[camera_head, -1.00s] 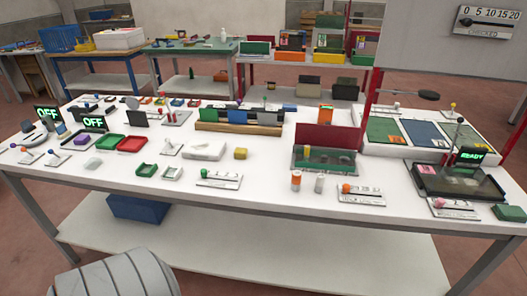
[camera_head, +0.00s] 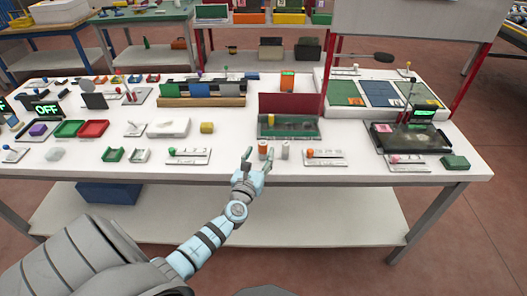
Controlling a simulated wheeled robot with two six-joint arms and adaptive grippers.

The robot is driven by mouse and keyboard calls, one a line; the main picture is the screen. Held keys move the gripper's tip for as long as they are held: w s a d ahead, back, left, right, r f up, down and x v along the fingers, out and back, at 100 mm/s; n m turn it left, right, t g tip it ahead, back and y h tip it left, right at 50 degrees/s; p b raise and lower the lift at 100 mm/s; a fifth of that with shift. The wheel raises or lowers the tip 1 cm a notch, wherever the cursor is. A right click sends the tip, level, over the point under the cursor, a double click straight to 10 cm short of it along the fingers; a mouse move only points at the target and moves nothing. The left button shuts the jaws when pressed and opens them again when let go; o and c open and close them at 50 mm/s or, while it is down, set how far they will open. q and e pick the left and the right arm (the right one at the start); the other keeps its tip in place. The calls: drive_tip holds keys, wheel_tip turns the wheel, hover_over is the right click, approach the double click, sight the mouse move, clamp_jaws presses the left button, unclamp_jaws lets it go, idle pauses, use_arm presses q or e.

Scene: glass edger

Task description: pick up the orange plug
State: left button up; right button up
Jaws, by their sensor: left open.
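The orange plug (camera_head: 262,148) is a small upright cylinder with a pale band, near the front edge of the white table, in front of the green tray. A similar whitish plug (camera_head: 285,150) stands just to its right. My left gripper (camera_head: 257,161) has come in from the front left, over the table's front edge. Its fingers are spread, with nothing seen between them. The fingertips are close to the orange plug and partly overlap its lower part in the picture; whether they touch it I cannot tell. My right gripper is not in view.
A slider plate with a green knob (camera_head: 188,156) lies left of the gripper, and one with an orange knob (camera_head: 324,157) lies right of the plugs. The green tray (camera_head: 302,131) with a dark red back panel stands behind.

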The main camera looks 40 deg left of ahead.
sight(262, 149)
use_arm(q)
drive_tip(key=b+x, duration=0.1)
drive_tip(key=x, duration=0.4)
drive_tip(key=shift+w+a+f+b, duration=0.1)
drive_tip(key=shift+f+b, duration=0.1)
drive_tip(key=shift+b, duration=0.15)
drive_tip(key=shift+w, duration=0.15)
drive_tip(key=shift+c, duration=1)
drive_tip(key=shift+r, duration=0.1)
clamp_jaws()
